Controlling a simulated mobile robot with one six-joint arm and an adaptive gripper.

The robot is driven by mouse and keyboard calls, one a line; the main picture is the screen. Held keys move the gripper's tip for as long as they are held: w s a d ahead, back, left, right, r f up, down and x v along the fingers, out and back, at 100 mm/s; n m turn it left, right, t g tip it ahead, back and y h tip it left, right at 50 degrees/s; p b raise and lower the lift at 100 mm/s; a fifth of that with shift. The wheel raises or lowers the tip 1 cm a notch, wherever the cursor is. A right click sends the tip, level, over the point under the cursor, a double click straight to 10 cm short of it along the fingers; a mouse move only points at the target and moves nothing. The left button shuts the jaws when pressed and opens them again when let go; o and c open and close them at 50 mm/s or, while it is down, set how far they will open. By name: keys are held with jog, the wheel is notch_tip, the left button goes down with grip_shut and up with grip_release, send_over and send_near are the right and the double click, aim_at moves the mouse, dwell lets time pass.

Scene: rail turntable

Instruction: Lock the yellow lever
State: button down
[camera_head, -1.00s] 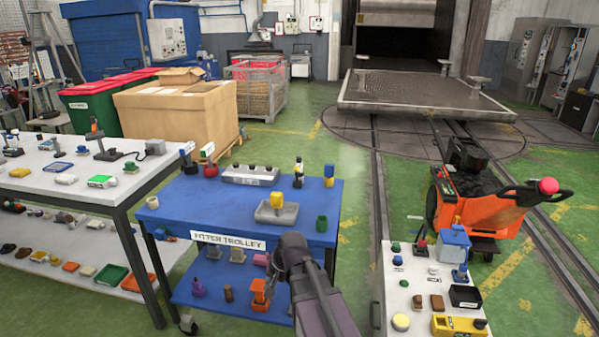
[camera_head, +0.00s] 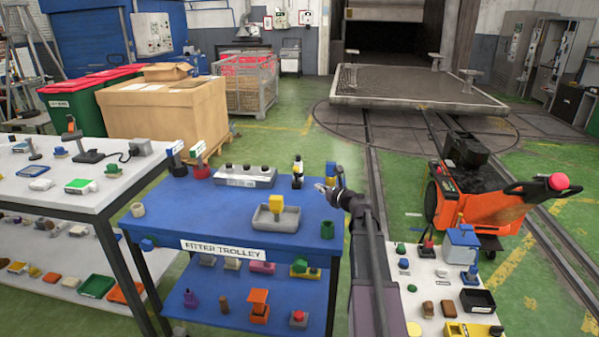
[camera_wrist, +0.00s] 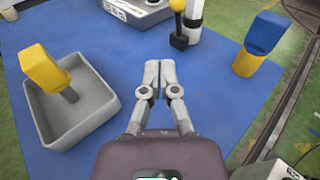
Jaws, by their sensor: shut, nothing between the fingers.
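My gripper (camera_head: 322,188) is shut and empty, over the right part of the blue trolley top (camera_head: 225,215). Its fingertips (camera_wrist: 160,68) touch in the wrist view. A yellow block on a short stem (camera_wrist: 47,70) stands in a grey square tray (camera_wrist: 95,105) left of the fingers; it also shows in the head view (camera_head: 276,204). A small black piece with a yellow top (camera_wrist: 178,22) stands beyond the fingertips. A blue block on a yellow round base (camera_wrist: 258,45) stands to the right. I cannot tell which yellow piece is the lever. My gripper appears apart from all three.
A grey box with black knobs (camera_head: 245,175) stands at the trolley's back. A white table (camera_head: 425,290) with several items is at right, beside an orange cart (camera_head: 455,210). Another white table (camera_head: 95,195) is at left.

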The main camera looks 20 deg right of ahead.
aim_at(296, 175)
jog(key=shift+w+d+r+m+h, duration=0.2)
jog(key=shift+d+m, duration=0.25)
jog(key=shift+d, duration=0.15)
jog(key=shift+w+d+r+m+h, duration=0.1)
jog(key=shift+d+r+m, duration=0.05)
jog(key=shift+d+m, duration=0.4)
jog(key=shift+w, duration=0.2)
jog(key=x, duration=0.9)
jog(key=b+x, duration=0.1)
jog(key=x, duration=0.3)
jog(key=shift+w+r, duration=0.25)
jog(key=shift+w, duration=0.25)
jog(key=shift+w+d+r+t, duration=0.2)
jog(key=shift+w+r+t, duration=0.1)
jog(key=shift+w, duration=0.45)
